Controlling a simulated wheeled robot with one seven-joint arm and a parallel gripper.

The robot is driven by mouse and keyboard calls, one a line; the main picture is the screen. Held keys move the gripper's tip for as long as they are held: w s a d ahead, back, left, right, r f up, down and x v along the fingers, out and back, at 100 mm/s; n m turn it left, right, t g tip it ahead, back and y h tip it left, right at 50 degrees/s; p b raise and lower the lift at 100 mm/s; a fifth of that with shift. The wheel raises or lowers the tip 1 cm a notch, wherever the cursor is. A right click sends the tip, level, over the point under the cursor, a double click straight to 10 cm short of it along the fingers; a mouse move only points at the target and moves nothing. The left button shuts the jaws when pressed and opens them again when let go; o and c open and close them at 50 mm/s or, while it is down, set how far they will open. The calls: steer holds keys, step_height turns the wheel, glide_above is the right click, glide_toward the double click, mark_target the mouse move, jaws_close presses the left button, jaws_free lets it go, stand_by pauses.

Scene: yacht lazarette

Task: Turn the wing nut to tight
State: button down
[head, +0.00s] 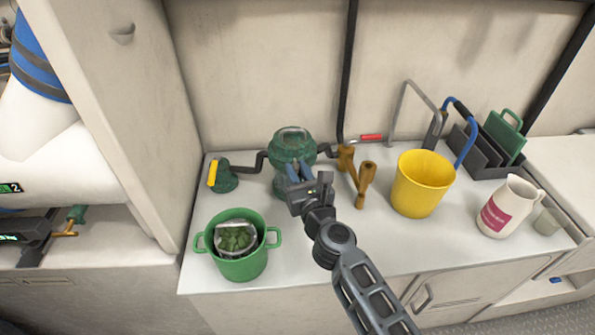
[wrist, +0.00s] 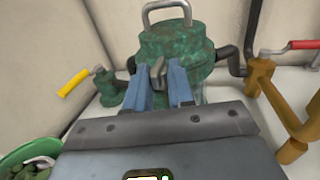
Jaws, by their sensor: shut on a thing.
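The green, mottled strainer (head: 291,146) stands upright on the white counter with a grey bail handle on its lid; it also shows in the wrist view (wrist: 178,45). My gripper (head: 298,174) is at its front, and its blue fingers (wrist: 164,72) reach the strainer's face below the lid.
A green pot (head: 239,262) stands at front left. A yellow-handled valve (head: 223,178) is left of the strainer, and brown fittings (head: 365,182) are right. A yellow bucket (head: 421,184), a white jug (head: 509,206) and a dark caddy (head: 487,153) stand farther right.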

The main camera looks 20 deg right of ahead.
steer(key=shift+d, duration=0.2)
steer(key=c, duration=0.9)
jaws_free()
steer(key=shift+a, duration=0.1)
steer(key=shift+s, duration=0.1)
steer(key=shift+s+a, duration=0.2)
steer(key=shift+s, duration=1.7)
steer(key=shift+s+a, duration=0.15)
steer(key=shift+s, duration=1.75)
steer(key=shift+c, duration=0.2)
